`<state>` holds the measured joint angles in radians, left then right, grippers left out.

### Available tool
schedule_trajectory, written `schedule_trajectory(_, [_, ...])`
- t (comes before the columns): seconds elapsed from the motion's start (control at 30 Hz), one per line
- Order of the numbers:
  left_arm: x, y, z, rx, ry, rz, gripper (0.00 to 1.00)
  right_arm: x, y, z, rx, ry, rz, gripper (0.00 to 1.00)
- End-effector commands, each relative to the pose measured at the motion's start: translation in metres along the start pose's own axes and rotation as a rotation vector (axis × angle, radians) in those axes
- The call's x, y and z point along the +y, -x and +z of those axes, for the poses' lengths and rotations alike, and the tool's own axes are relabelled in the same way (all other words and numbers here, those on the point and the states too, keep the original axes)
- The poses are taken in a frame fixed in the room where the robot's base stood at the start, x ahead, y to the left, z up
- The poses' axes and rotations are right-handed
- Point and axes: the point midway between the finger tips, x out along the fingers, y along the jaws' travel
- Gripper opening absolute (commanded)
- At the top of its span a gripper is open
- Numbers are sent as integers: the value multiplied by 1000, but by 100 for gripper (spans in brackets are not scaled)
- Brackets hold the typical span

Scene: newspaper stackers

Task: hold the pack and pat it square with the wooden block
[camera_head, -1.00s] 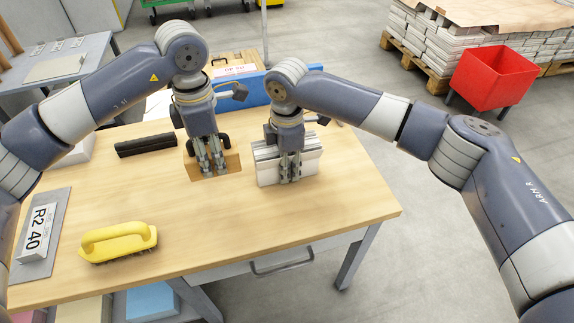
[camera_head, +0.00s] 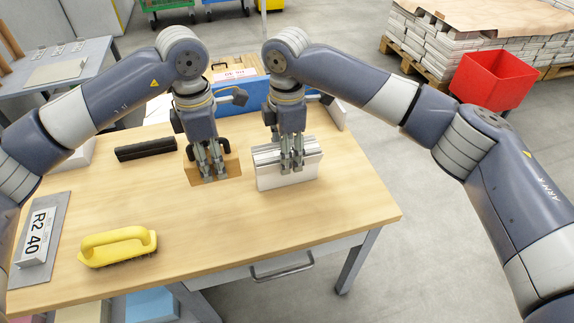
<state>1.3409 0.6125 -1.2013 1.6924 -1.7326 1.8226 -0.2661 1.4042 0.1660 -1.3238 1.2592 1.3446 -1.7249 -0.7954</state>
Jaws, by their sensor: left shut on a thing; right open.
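The pack (camera_head: 271,178) is a white and grey stack of paper standing on the wooden table, right of the table's middle. My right gripper (camera_head: 291,168) is open at the top of the pack, its fingers in front of the upper part. The wooden block (camera_head: 232,168) is brown with a dark handle. My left gripper (camera_head: 215,178) is shut on the wooden block and holds it upright, left of the pack with a small gap between them. The fingers hide part of the block and of the pack.
A yellow brush (camera_head: 118,246) lies at the front left of the table (camera_head: 240,235). A black bar (camera_head: 146,147) lies behind it. An R2 40 sign (camera_head: 38,235) is at the left edge. A blue panel (camera_head: 256,93) stands behind the grippers. The table's front right is clear.

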Motion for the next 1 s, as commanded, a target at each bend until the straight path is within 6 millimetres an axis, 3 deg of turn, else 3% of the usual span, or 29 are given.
schedule_trajectory(0.1, [0,0,0,-1,0,1,6,0,25,0,0,0,2,48])
schedule_trajectory(0.3, [0,0,0,-1,0,1,6,0,50,0,0,0,-1,48])
schedule_trajectory(1.0, [0,0,0,-1,0,1,6,0,56,0,0,0,-2,48])
